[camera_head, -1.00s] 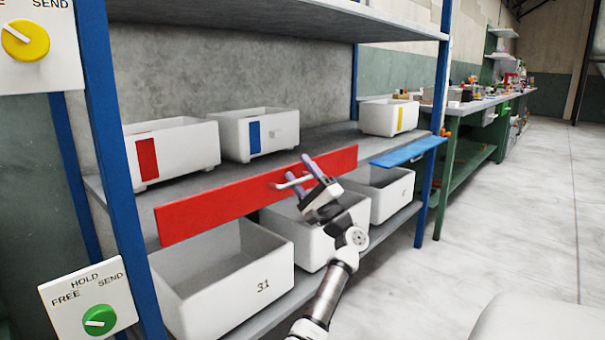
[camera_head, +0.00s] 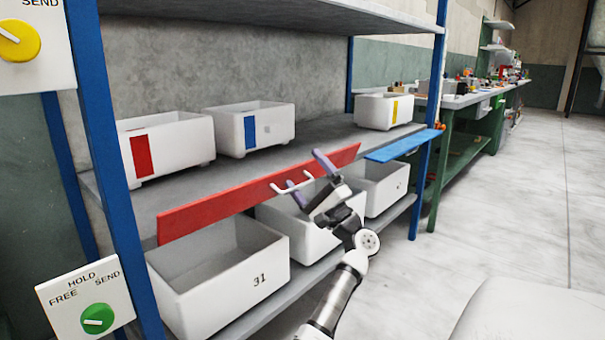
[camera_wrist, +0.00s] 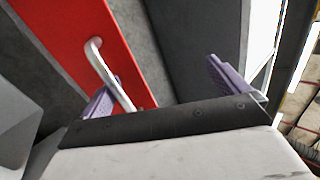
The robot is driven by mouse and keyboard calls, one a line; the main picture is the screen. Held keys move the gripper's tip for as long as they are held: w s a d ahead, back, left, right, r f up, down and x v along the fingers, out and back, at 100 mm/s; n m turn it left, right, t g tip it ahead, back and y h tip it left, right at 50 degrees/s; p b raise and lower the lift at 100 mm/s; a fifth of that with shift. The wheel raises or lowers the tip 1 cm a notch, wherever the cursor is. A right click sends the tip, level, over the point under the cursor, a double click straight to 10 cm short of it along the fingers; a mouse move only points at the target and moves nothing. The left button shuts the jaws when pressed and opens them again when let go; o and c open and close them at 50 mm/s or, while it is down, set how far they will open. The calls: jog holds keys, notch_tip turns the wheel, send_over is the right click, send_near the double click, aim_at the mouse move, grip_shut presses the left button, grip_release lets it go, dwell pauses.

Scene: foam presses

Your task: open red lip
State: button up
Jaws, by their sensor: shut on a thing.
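The red lip (camera_head: 230,205) is a long red board along the front edge of the middle shelf, tilted outward, with a pale bar handle (camera_head: 292,188) near its right part. My gripper (camera_head: 309,176) is at this handle, its purple fingers pointing toward the lip. In the wrist view the red lip (camera_wrist: 75,35) runs across the upper left. The handle (camera_wrist: 108,72) passes close by the left finger, and the right finger stands well apart from it. My gripper (camera_wrist: 162,85) is shut on the handle; the exact contact is partly hidden.
White bins with red (camera_head: 180,143), blue (camera_head: 270,125) and yellow (camera_head: 378,110) labels stand on the middle shelf. Open bins, one marked 31 (camera_head: 230,290), sit below the lip. A blue lip (camera_head: 400,146) is at right. Blue posts (camera_head: 108,150) frame the rack. Floor is clear at right.

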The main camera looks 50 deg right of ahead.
jog(key=s+r+p, duration=0.1)
jog(key=s+r, duration=0.2)
jog(key=s, duration=0.4)
jog(key=shift+s+d+r+t, duration=0.15)
jog(key=shift+d+t, duration=0.1)
jog(key=shift+t, duration=0.05)
jog(key=shift+s, duration=0.3)
jog(key=shift+c, duration=0.4)
jog(key=shift+s+r, duration=0.75)
jog(key=shift+s, duration=0.25)
jog(key=c, duration=1.2)
jog(key=shift+o, duration=0.2)
jog(key=shift+s+f+p, duration=0.2)
jog(key=shift+s+p, duration=0.25)
jog(key=shift+s, duration=0.7)
jog(key=shift+w+a, duration=0.1)
jog(key=shift+f, duration=0.1)
